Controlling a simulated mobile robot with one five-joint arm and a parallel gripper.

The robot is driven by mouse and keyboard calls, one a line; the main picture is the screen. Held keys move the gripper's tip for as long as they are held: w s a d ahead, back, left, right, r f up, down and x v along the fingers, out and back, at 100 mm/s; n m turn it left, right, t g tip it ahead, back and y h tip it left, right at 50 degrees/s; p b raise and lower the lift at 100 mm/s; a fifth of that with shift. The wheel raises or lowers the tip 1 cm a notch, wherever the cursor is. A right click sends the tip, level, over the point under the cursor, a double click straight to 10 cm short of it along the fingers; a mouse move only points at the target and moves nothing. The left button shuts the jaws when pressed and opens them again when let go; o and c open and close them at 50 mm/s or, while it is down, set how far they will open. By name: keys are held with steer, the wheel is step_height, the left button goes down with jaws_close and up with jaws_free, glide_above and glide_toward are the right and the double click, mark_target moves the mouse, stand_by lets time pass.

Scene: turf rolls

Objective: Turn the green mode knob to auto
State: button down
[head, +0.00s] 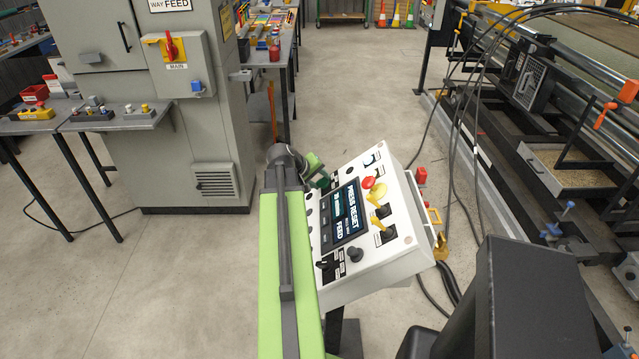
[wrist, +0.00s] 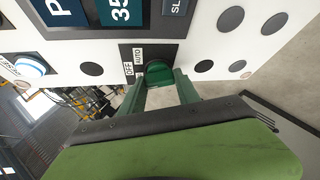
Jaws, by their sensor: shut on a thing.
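The green mode knob (wrist: 158,72) is in the upper middle of the wrist view, on a black plate with OFF and AUTO labels at its left. My gripper (wrist: 160,84) is shut on the knob, with one green finger on each side of it. I cannot tell which label the knob points to. In the head view my gripper (head: 316,170) reaches the far left edge of the tilted white control panel (head: 400,255). My arm and gripper hide most of the knob there.
A grey cabinet (head: 215,130) stands behind at the left. A machine with rails and cables fills the right. Open floor lies at the left.

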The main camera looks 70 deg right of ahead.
steer(key=m+b, duration=0.1)
steer(key=m+g+h+b, duration=0.1)
steer(key=m, duration=0.1)
steer(key=shift+w+a+f+m+b, duration=0.1)
steer(key=shift+a+f+m+b, duration=0.1)
steer(key=shift+f+m+b, duration=0.15)
steer(key=m+g+b, duration=0.1)
steer(key=m, duration=0.1)
steer(key=m+g+b, duration=0.1)
steer(key=shift+w+f+m+h, duration=0.1)
steer(key=shift+w+m+h, duration=0.05)
steer(key=shift+m+h, duration=0.2)
steer(key=m+g+b, duration=0.3)
steer(key=m, duration=0.2)
steer(key=shift+w, duration=0.1)
steer(key=shift+m, duration=0.3)
steer(key=c, duration=0.9)
jaws_free()
steer(key=shift+d, duration=0.1)
steer(key=shift+r, duration=0.2)
steer(key=shift+p+v, duration=3.65)
steer(key=shift+v, duration=5.05)
